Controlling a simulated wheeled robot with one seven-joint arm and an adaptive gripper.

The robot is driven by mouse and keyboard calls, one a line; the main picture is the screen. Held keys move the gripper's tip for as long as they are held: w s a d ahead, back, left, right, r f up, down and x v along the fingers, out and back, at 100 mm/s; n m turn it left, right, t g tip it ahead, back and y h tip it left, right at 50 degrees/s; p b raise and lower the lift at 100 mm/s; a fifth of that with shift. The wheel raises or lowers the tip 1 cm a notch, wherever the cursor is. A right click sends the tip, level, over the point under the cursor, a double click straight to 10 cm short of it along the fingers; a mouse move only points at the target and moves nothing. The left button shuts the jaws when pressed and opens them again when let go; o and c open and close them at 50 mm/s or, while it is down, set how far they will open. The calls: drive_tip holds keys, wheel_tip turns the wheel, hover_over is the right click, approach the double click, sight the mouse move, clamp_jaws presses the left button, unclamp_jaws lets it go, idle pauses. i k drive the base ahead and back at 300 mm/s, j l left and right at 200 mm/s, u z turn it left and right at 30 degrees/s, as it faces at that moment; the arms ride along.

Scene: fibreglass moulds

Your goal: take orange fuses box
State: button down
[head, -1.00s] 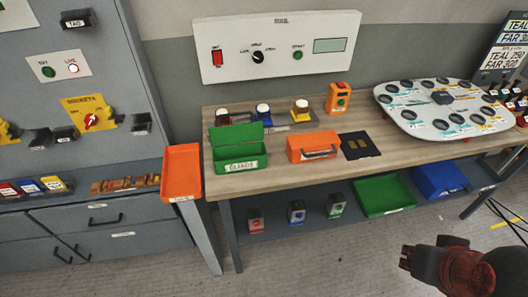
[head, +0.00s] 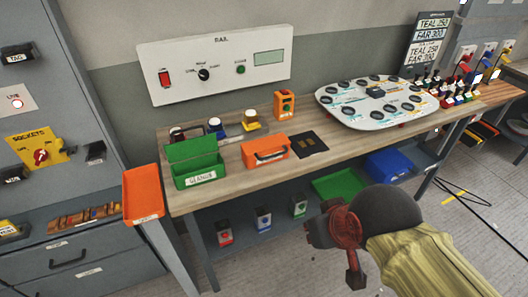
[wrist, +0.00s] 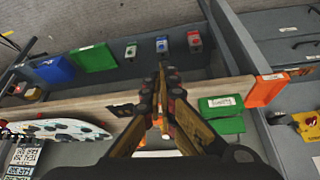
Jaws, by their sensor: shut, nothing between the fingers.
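The orange box with a dark handle (head: 264,150) sits closed on the wooden bench, between an open green box and a dark flat plate. I cannot read a fuses label on it. My arm reaches in from the lower right in the head view, its end in front of the bench and apart from the box. My gripper (wrist: 163,78) points away from the wrist camera with its fingers together and empty. In the wrist view, which is upside down, the fingers mostly hide the orange box; only a little orange (wrist: 154,143) shows behind them.
The open green box (head: 199,177) stands left of the orange box. An orange tray (head: 143,195) hangs at the bench's left end. An orange button unit (head: 285,104) stands behind. A round-holed board (head: 375,101) lies to the right. Below is a shelf with a blue bin (head: 390,165).

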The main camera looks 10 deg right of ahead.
sight(250, 163)
drive_tip(key=i+l+u, duration=0.1)
drive_tip(key=u, duration=0.6)
drive_tip(key=i+l+u, duration=0.1)
drive_tip(key=l+u, duration=0.3)
drive_tip(key=l, duration=0.5)
drive_tip(key=l+u, duration=0.4)
drive_tip(key=l, duration=1.2)
